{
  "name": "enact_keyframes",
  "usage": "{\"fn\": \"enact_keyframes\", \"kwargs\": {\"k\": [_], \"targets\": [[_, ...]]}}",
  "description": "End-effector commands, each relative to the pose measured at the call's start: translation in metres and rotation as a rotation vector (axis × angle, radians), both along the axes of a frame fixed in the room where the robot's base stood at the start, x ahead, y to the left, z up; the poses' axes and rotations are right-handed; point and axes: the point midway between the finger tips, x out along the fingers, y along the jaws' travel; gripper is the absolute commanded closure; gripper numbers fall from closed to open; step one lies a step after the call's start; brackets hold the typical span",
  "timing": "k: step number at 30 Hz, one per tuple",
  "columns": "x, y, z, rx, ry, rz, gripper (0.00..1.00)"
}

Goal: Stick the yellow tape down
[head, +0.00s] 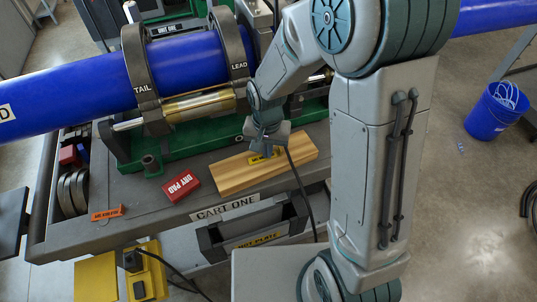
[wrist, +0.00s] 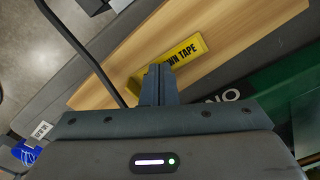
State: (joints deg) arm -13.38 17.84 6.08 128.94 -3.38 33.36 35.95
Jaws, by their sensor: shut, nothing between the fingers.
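The yellow tape (wrist: 184,50) lies on the wooden board (wrist: 235,22), with black lettering of which "WN TAPE" shows in the wrist view. My gripper (wrist: 158,72) is shut and empty, its fingertips over the near end of the tape and hiding part of it. I cannot tell whether the fingertips touch the tape. In the head view the tape (head: 262,154) shows as a small yellow patch beside my gripper (head: 266,150), on the board (head: 235,177) at the front of the cart top.
A red "DRY PAD" block (head: 181,186) lies left of the board. The green machine base (head: 180,150) with clamps and a blue pipe (head: 60,102) stands behind. A black cable passes close by my gripper. An open grey holder (head: 220,246) hangs at the cart's front.

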Motion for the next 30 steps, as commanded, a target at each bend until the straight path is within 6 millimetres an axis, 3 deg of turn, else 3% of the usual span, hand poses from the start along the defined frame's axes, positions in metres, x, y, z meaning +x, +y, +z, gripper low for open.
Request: {"fn": "enact_keyframes", "kwargs": {"k": [14, 30], "targets": [[0.0, 0.0, 0.002, 0.0, 0.0, 0.0, 1.0], [0.0, 0.0, 0.039, 0.0, 0.0, 0.0, 1.0]]}}
